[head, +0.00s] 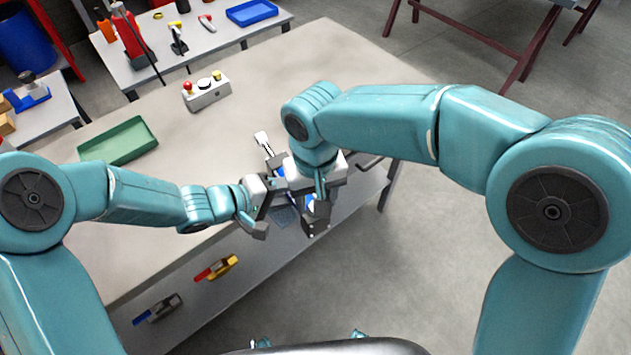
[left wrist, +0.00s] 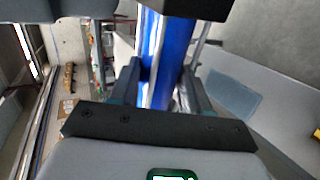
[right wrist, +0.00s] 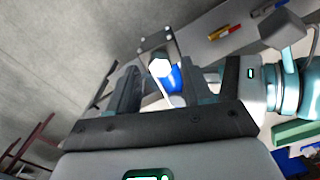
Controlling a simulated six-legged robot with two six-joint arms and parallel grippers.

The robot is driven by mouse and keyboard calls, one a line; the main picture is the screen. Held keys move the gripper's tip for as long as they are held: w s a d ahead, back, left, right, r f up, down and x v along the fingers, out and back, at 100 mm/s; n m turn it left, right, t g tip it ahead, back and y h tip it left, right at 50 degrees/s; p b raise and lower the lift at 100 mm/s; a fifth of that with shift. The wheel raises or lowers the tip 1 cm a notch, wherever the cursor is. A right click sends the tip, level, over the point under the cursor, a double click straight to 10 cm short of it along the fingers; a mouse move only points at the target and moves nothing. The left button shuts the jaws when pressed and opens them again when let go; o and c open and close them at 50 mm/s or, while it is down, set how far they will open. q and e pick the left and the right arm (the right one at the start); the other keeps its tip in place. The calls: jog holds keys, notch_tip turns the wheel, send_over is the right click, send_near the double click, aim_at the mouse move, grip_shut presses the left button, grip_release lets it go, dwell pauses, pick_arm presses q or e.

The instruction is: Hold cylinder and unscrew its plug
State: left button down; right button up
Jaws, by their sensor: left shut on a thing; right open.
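The blue cylinder (head: 310,206) is by the near right edge of the workbench, mostly hidden by my grippers in the head view. My left gripper (head: 272,207) is shut on its blue body, which runs between the fingers in the left wrist view (left wrist: 168,55). My right gripper (head: 318,212) is open, close beside the left one. In the right wrist view, a white hexagonal plug (right wrist: 159,68) shows at the end of the blue cylinder (right wrist: 175,78), between the open fingers. I cannot tell whether either finger touches it.
The workbench top (head: 290,70) is largely clear. A green tray (head: 118,142) and a grey button box (head: 207,93) stand on it. A red-and-yellow tool (head: 217,267) and a grey-and-blue one (head: 158,308) are at its front side. A blue tray (head: 251,12) is on a table behind.

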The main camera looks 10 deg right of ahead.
jog(key=shift+f, duration=1.05)
grip_shut()
jog(key=n, duration=0.6)
jog(key=shift+d+n, duration=0.1)
jog(key=shift+n, duration=0.2)
jog(key=shift+r, duration=0.2)
jog(key=shift+r, duration=0.95)
